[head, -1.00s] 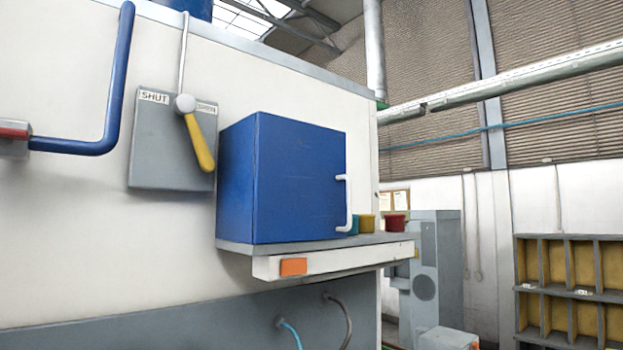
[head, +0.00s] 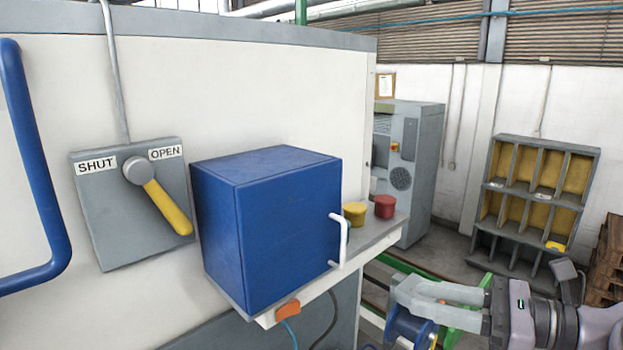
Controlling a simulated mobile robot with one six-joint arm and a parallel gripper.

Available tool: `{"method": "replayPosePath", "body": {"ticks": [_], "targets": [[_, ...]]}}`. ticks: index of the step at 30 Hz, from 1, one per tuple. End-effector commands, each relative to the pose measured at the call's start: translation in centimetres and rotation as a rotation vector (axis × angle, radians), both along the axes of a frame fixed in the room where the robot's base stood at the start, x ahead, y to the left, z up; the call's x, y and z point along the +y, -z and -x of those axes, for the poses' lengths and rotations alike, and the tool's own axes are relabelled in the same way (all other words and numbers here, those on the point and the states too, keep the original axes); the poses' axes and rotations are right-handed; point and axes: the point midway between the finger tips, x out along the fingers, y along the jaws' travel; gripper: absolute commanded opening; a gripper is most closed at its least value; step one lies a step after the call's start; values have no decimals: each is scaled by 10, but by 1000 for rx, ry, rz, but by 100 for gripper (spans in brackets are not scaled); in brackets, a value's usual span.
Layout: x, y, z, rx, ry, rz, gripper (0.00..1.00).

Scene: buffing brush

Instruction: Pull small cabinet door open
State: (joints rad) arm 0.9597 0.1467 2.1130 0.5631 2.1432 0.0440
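The small blue cabinet (head: 290,235) stands on a ledge against the white machine wall. Its door looks shut, with no gap visible at its edges. A white upright bar handle (head: 342,240) sits near the door's right edge. My gripper (head: 396,290) is at the lower right, to the right of the handle and lower in the picture, clear of the cabinet. Its two pale grey fingers point left, with a gap between them and nothing held.
A grey panel marked SHUT and OPEN with a yellow lever (head: 168,207) is left of the cabinet. Yellow (head: 354,213) and red (head: 384,207) pots stand on the ledge behind the handle. A blue spool (head: 408,328) shows below my fingers. Grey shelving (head: 532,205) is farther back.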

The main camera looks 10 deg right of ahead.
Motion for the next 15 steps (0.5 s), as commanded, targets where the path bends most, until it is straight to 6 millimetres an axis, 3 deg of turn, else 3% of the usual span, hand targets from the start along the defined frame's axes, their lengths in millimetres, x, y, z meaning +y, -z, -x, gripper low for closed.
{"method": "replayPosePath", "body": {"ticks": [1,3,5,8,15], "targets": [[-18,-24,-2,-6,43,-57,30],[-32,-32,-5,-16,75,-106,30],[-33,-33,-8,-20,83,-122,30],[-19,-31,-19,-20,79,-122,30],[36,-32,-68,-15,75,-121,30]]}}
